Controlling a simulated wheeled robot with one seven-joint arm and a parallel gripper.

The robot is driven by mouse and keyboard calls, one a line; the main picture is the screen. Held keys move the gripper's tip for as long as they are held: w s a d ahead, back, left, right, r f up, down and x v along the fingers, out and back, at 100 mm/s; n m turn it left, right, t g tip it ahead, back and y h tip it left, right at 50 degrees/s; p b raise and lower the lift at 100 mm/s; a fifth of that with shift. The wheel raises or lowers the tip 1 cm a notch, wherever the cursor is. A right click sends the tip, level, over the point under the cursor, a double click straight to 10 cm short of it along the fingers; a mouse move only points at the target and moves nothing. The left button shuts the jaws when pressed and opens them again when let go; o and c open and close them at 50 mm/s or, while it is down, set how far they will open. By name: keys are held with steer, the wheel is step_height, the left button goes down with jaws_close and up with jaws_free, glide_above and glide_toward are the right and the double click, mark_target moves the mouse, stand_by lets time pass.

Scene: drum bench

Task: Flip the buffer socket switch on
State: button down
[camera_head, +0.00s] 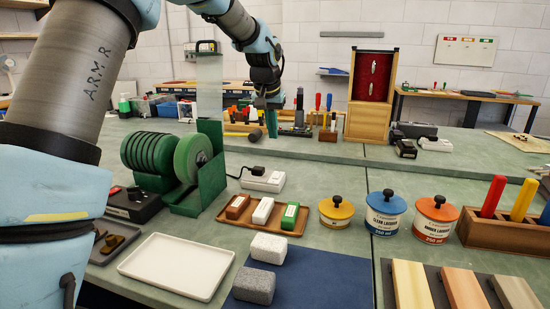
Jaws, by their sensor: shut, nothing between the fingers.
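The buffer (172,165), a green machine with several dark green discs and an upright clear guard, stands at left on the green bench. My gripper (271,124) points down, shut and empty, above and behind the socket block in the picture. It appears apart from the block. Its fingertips are small and partly lost against the background.
A wooden tray (290,231) with brown, white and green blocks lies in front of the socket. Yellow (336,213), blue (386,215) and orange (435,222) tins stand to the right. A white tray (160,288) is at front left. The bench right of the socket is clear.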

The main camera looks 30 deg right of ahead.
mark_target(277, 174)
steer(key=shift+w+d+r, duration=0.1)
steer(key=shift+w+d, duration=0.05)
steer(key=shift+w, duration=0.05)
steer(key=p+x, duration=0.1)
steer(key=x, duration=0.5)
steer(key=p+x, duration=0.2)
steer(key=x, duration=0.5)
steer(key=shift+s, duration=0.2)
steer(key=shift+f, duration=0.6)
steer(key=shift+w+f, duration=0.1)
steer(key=shift+f, duration=0.15)
steer(key=shift+f, duration=0.1)
